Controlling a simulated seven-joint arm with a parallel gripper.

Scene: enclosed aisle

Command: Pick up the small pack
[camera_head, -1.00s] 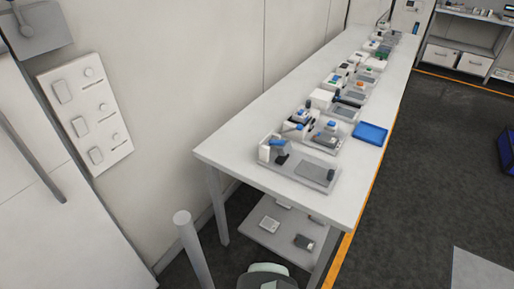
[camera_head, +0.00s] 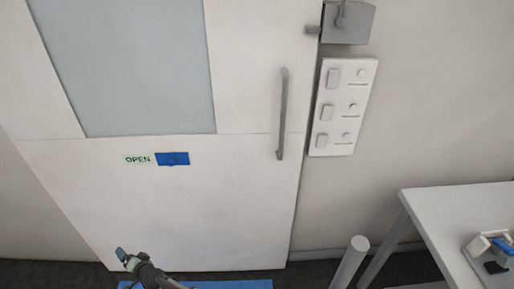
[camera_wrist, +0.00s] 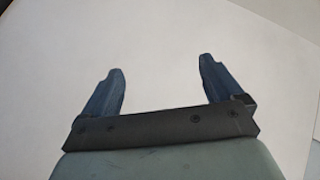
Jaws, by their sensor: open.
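No small pack can be made out in either current view. My gripper (camera_wrist: 160,68) is open in the wrist view, with two dark blue fingers spread apart. Nothing is between them, and a plain whitish surface fills the view beyond. In the head view my gripper (camera_head: 121,254) shows small at the bottom left, in front of the lower part of the white door (camera_head: 220,215).
The door has a grey vertical handle (camera_head: 282,115), an OPEN label (camera_head: 138,160) and a blue plate (camera_head: 173,159). A switch panel (camera_head: 343,106) hangs beside it. A grey post (camera_head: 349,262) and a white table (camera_head: 455,212) with a blue-and-white device (camera_head: 490,245) stand at right.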

